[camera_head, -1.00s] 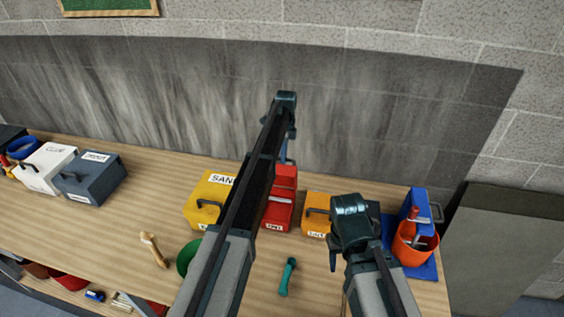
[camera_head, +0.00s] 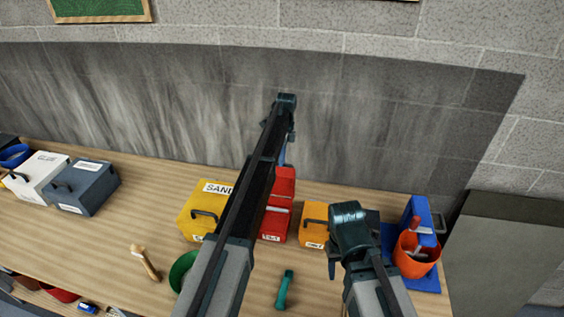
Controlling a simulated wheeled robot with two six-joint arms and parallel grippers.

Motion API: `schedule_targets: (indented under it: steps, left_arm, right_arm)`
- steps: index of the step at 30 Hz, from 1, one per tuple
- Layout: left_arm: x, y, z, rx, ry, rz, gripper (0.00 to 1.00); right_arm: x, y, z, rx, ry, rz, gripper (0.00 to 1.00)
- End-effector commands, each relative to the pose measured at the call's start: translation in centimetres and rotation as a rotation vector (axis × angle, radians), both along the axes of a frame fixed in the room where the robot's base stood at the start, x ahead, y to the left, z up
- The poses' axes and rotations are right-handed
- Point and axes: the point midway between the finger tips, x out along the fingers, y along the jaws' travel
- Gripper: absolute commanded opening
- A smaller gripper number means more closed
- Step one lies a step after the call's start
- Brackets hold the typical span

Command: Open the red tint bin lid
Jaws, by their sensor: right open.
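The red tint bin (camera_head: 275,226) stands on the bench with a white label low on its front. Its red upper part (camera_head: 285,182) reaches higher and further back than the orange bin beside it, so the lid looks raised, but my arm covers its left side. My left gripper (camera_head: 283,152) points down behind the bin's upper part; its fingertips are mostly hidden, and I cannot tell whether it touches the lid. My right gripper (camera_head: 333,266) is open, in front of the orange bin and to the right of the red one.
A yellow sand bin (camera_head: 196,212) stands left of the red one, an orange bin (camera_head: 313,226) right. A blue bin (camera_head: 415,212) and orange bucket (camera_head: 416,262) are further right. A teal-handled tool (camera_head: 284,290), green bowl (camera_head: 181,268) and wooden tool (camera_head: 147,262) lie in front.

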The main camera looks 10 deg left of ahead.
Motion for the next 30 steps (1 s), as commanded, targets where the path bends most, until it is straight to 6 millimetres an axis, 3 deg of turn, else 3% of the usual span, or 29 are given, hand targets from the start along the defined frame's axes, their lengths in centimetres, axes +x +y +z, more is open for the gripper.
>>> schedule_targets:
  steps: [1, 4, 17, 28, 30]
  left_arm:
    - [0.0, 0.0, 0.0, 0.000, 0.000, 0.000, 0.29]
    - [0.0, 0.0, 0.0, 0.000, 0.000, 0.000, 0.47]
    - [0.0, 0.0, 0.4, 0.000, 0.000, 0.000, 0.47]
    - [0.0, 0.0, 4.4, 0.000, 0.000, 0.000, 0.47]
    - [-2.3, -0.4, 3.8, 0.000, 0.000, -0.001, 0.47]
  right_arm:
    - [0.0, 0.0, 0.0, 0.000, 0.000, 0.000, 0.50]
    - [0.0, 0.0, 0.0, 0.000, 0.000, 0.000, 0.50]
    - [0.0, 0.0, 0.4, 0.000, 0.000, 0.000, 0.50]
    - [0.0, 0.0, 4.4, -0.001, 0.002, 0.003, 0.50]
    - [0.0, 0.0, 3.8, -0.001, 0.002, 0.004, 0.50]
